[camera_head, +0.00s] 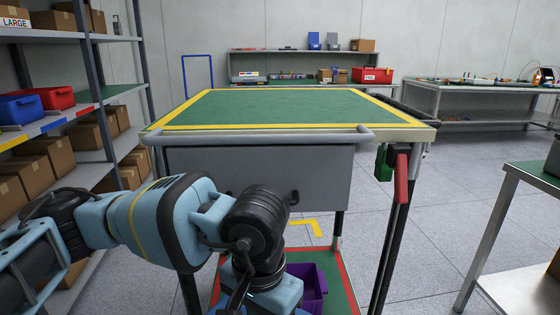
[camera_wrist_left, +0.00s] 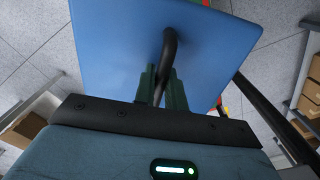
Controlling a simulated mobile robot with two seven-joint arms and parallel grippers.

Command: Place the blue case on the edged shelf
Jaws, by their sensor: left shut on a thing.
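The blue case (camera_wrist_left: 110,50) fills the upper middle of the left wrist view, its flat blue face toward the camera. My left gripper (camera_wrist_left: 163,85) is shut on its dark curved handle (camera_wrist_left: 170,45). In the head view my left arm reaches in from the left, in front of the trolley; its fingers and the case are out of sight there. The trolley has a green top (camera_head: 270,108) with a yellow edge, bare. Below is a green lower shelf (camera_head: 335,290) with a red edge, partly hidden by my arm. My right gripper is not in view.
A purple bin (camera_head: 314,285) stands on the lower shelf. A grey drawer front (camera_head: 320,170) and a handle bar (camera_head: 280,138) face me. A rack (camera_head: 90,60) with boxes stands left, and a metal table (camera_head: 520,230) right. Floor between trolley and metal table is clear.

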